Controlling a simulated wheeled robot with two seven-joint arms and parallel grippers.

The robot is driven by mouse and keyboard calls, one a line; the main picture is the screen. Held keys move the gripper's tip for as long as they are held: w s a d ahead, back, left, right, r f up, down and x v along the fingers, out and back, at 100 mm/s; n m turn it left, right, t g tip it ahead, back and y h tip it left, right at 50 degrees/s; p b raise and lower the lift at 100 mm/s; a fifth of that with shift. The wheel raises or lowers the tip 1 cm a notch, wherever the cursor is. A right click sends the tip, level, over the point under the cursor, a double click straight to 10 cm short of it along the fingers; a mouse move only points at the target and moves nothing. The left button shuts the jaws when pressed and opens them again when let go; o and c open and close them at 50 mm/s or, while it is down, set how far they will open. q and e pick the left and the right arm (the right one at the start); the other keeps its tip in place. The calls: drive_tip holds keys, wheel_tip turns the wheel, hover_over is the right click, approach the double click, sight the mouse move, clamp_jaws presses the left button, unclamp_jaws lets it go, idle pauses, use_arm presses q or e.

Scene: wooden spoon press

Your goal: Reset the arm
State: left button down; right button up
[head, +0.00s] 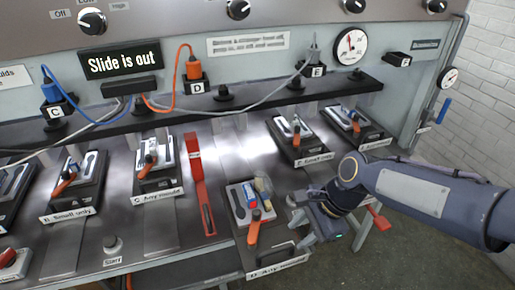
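My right arm comes in from the right edge. Its gripper (294,220) is low over the front of the press, just right of the slid-out mould unit labelled D (263,256). The two fingers point left and are spread apart, with nothing visible between them. I cannot tell whether a finger touches the unit. The unit has an orange-handled lever (253,232), a small red and blue part, and a pale wooden-looking piece (264,186) at its top right. My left gripper is not in view.
Other mould units stand left (72,187) and behind (297,137). A long red bar (200,185) lies left of unit D. Open floor (400,255) shows at lower right.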

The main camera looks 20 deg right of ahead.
drive_tip(key=s+r+n+t, duration=0.2)
drive_tip(key=s+n, duration=0.7)
drive_tip(key=n, duration=0.6)
drive_tip(key=shift+s+r+n+t+h, duration=0.15)
drive_tip(key=shift+s+n+t+h, duration=0.2)
drive_tip(key=shift+t, duration=0.45)
drive_tip(key=shift+w+a, duration=0.1)
idle(0.6)
